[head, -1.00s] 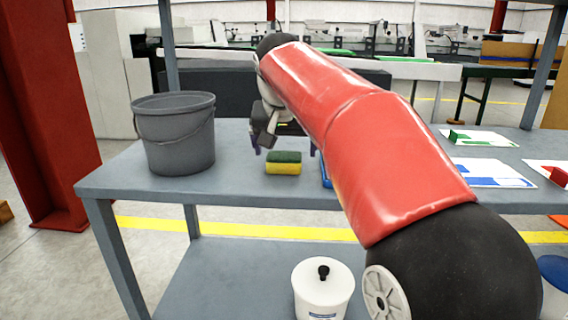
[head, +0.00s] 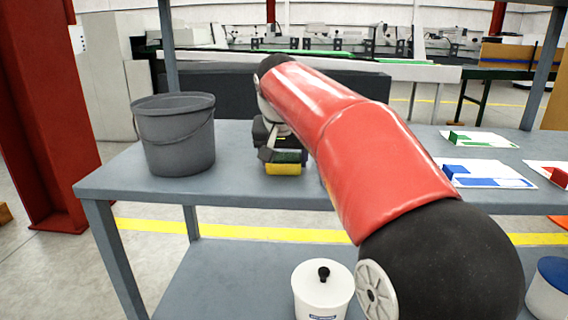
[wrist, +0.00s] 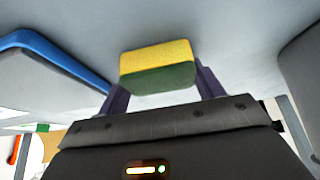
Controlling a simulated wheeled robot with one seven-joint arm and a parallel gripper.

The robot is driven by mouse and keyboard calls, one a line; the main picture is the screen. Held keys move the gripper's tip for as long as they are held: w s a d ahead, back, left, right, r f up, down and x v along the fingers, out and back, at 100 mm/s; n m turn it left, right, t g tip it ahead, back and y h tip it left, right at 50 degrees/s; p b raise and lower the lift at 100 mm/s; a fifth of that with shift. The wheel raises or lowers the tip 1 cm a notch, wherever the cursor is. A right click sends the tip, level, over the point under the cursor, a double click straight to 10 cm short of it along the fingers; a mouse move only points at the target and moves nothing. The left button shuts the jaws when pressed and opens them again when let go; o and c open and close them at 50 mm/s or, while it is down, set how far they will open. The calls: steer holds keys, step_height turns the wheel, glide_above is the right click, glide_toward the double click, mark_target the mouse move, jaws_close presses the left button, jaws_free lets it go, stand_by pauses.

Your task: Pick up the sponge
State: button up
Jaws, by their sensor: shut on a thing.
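The sponge (head: 284,168) is yellow below and dark green on top. In the head view it sits at the grey table's surface, right of the bucket, its top partly hidden by my gripper (head: 279,158). In the wrist view the sponge (wrist: 158,66) lies between the two purple fingers of my gripper (wrist: 159,84). The gripper is shut on the sponge. I cannot tell whether the sponge is clear of the table.
A grey bucket (head: 173,140) stands left of the sponge on the table (head: 225,190). A blue-edged grey object (wrist: 50,70) is beside the gripper in the wrist view. White sheets with coloured blocks (head: 485,175) lie at right. A white lidded pot (head: 322,292) is below.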

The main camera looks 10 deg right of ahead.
step_height(320, 180, up, 15)
steer(key=p, duration=0.6)
step_height(320, 180, up, 5)
steer(key=b, duration=0.1)
glide_above(284, 155)
steer(key=shift+s, duration=0.1)
